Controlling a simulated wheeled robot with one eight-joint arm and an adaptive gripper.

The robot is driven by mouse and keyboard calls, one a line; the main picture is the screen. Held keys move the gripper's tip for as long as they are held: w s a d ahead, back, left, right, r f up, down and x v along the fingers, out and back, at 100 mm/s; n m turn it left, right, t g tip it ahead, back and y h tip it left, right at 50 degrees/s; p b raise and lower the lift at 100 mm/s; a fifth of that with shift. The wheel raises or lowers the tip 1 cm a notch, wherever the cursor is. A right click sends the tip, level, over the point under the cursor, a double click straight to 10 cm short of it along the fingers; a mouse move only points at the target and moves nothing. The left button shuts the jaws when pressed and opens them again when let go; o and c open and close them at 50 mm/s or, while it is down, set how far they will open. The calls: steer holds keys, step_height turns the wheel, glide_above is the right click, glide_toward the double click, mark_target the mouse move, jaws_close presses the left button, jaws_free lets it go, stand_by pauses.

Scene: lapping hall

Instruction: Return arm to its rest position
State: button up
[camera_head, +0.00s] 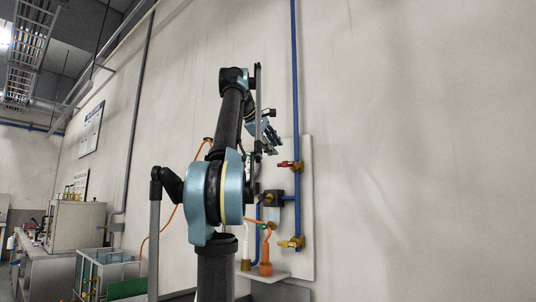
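My arm stands upright in the middle of the head camera view, its upper link raised and its wrist bent over at the top. My gripper (269,140) hangs on the right side of the raised arm, in front of the pale wall. It is small and partly overlapped by arm parts, so I cannot tell whether its fingers are open or shut. I see nothing clearly held in it.
A white wall panel (305,230) behind my arm carries a blue pipe (295,80), a red-handled valve (289,165) and a brass valve (291,243). An orange bottle (265,256) stands on a small shelf (265,275). Cabinets (75,226) stand left. The right wall is bare.

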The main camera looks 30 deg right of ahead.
steer(key=s+a+f+m+y, duration=0.15)
steer(key=a+f, duration=0.35)
steer(key=f, duration=0.7)
steer(key=w+a+f+y, duration=0.15)
steer(key=a+f, duration=0.45)
steer(key=f, duration=0.6)
steer(key=s+a+f+m+y, duration=0.15)
steer(key=a+f, duration=0.35)
steer(key=f, duration=0.7)
steer(key=s+a+f+y, duration=0.2)
steer(key=s+a+f, duration=0.3)
steer(key=f, duration=0.8)
steer(key=s+a+f+g+y, duration=0.1)
steer(key=s+a+f, duration=0.4)
steer(key=f, duration=0.9)
steer(key=s+a+f+m+g+y, duration=0.1)
steer(key=s+a+f+y, duration=0.2)
steer(key=f, duration=1.1)
steer(key=s+a, duration=0.2)
steer(key=s, duration=0.2)
steer(key=shift+s+a, duration=0.3)
steer(key=shift+a, duration=0.05)
